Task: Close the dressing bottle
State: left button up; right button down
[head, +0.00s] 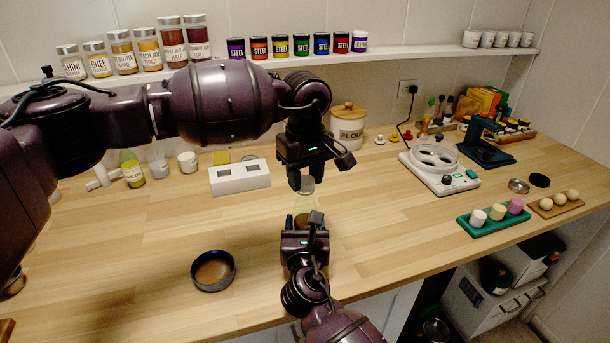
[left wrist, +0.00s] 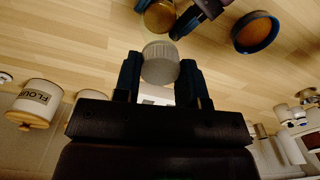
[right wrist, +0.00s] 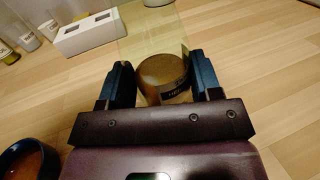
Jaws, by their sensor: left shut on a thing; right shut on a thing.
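The dressing bottle (head: 302,207) stands near the middle of the counter, with clear yellowish walls above a brown lower part. My right gripper (head: 304,226) is shut on it low down; in the right wrist view the bottle's brown part (right wrist: 163,72), with a dark label, sits between the fingers. My left gripper (head: 307,180) is shut on a round whitish ridged cap (left wrist: 160,64), held above the bottle. The cap also shows in the head view (head: 306,186). The cap partly hides the bottle in the left wrist view, so I cannot tell whether they touch.
A dark blue bowl (head: 213,271) with brown contents stands front left. Behind are a white box with two openings (head: 240,177), a flour canister (head: 348,128) and a green-yellow bottle (head: 131,169). A white appliance (head: 440,168) and green tray (head: 494,218) are right. Counter around the bottle is clear.

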pick_arm(q)
jog(key=m, duration=1.7)
jog(key=o, duration=0.9)
jog(key=shift+r, duration=2.2)
jog(key=shift+c, duration=0.5)
